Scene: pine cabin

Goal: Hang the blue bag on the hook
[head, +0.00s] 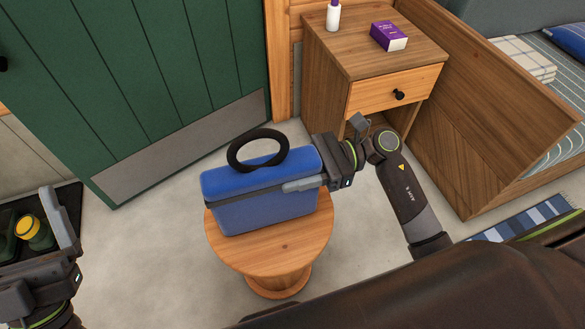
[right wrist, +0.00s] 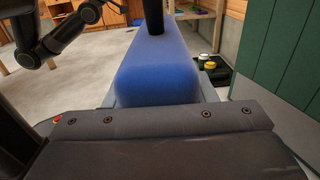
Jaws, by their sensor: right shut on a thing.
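The blue bag (head: 262,200) is a boxy case with a black ring handle (head: 258,150) standing up on top. It is upright on or just over the round wooden stool (head: 290,250); I cannot tell if it touches. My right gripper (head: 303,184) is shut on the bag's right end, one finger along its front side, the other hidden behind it. In the right wrist view the bag (right wrist: 157,75) runs away from the jaws. My left gripper (head: 40,232) is at the left edge, empty, its one visible finger set to the side as if open. No hook shows.
A green door (head: 130,80) stands behind the bag. A wooden nightstand (head: 330,50) holds a white bottle (head: 333,15) and a purple box (head: 389,36). A wooden bed frame (head: 500,110) is at right.

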